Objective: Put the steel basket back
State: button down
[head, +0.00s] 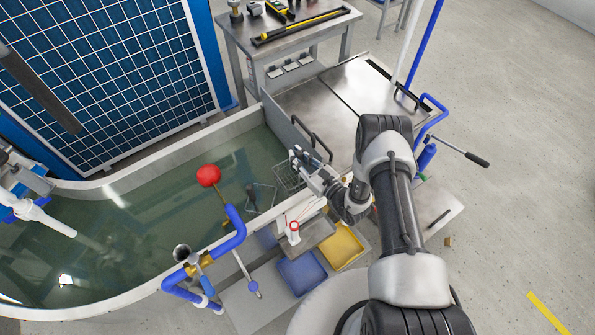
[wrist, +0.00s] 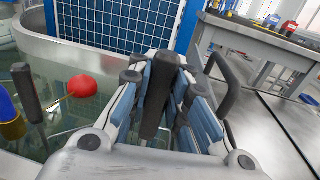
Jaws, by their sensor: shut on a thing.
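The steel basket (head: 287,177) is a small wire basket at the right end of the water tank, just inside its wall, partly hidden by my gripper. My gripper (head: 302,160) is over the basket. In the wrist view my gripper (wrist: 157,85) is shut on a dark upright grip between its fingers, which looks like the basket's handle. The basket's wires are mostly hidden there. I cannot tell whether the basket touches anything below.
The tank (head: 140,188) holds greenish water and a red float (head: 209,175). Blue pipes (head: 230,235) stand at its front rim. A steel cover (head: 345,95) with black handles lies right of the tank. Blue (head: 303,274) and yellow (head: 343,247) trays sit in front.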

jog(key=shift+f+b, duration=1)
jog(key=shift+f, duration=2.2)
jog(key=shift+f, duration=0.2)
jog(key=c, duration=1.5)
grip_release()
